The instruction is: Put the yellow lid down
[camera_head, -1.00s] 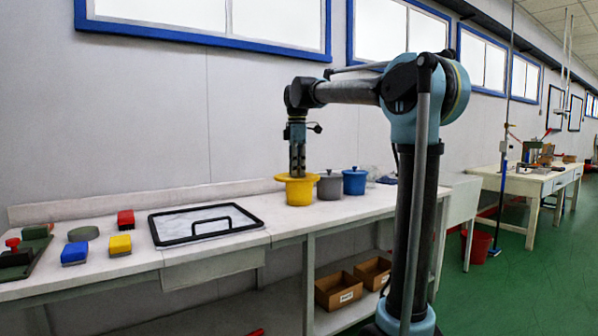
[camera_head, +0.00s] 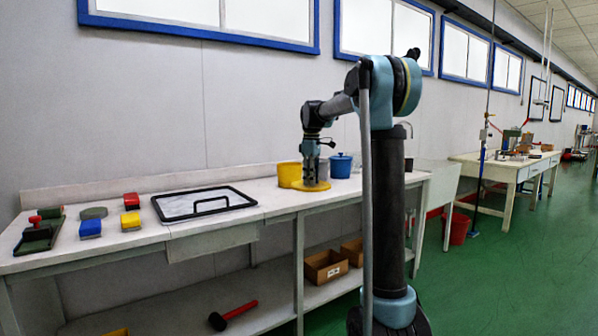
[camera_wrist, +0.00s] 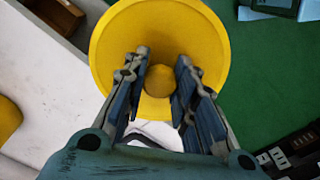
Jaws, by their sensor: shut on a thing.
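The yellow lid (camera_head: 321,186) is in my gripper (camera_head: 312,181), low at the front edge of the white bench. It is in front of and a little right of the yellow pot (camera_head: 288,174), which stands open. In the wrist view, my gripper (camera_wrist: 162,60) has its two fingers on either side of the round knob of the lid (camera_wrist: 112,50). The lid looks about level and overlaps the bench edge in that view, with green floor to its right. I cannot tell whether its underside touches the bench.
A blue lidded pot (camera_head: 341,166) stands right of the lid; a grey pot (camera_head: 323,168) is partly hidden behind my gripper. A black-framed tray (camera_head: 180,205) and several coloured blocks lie to the left. A shelf below holds cardboard boxes (camera_head: 325,266) and a mallet (camera_head: 235,312).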

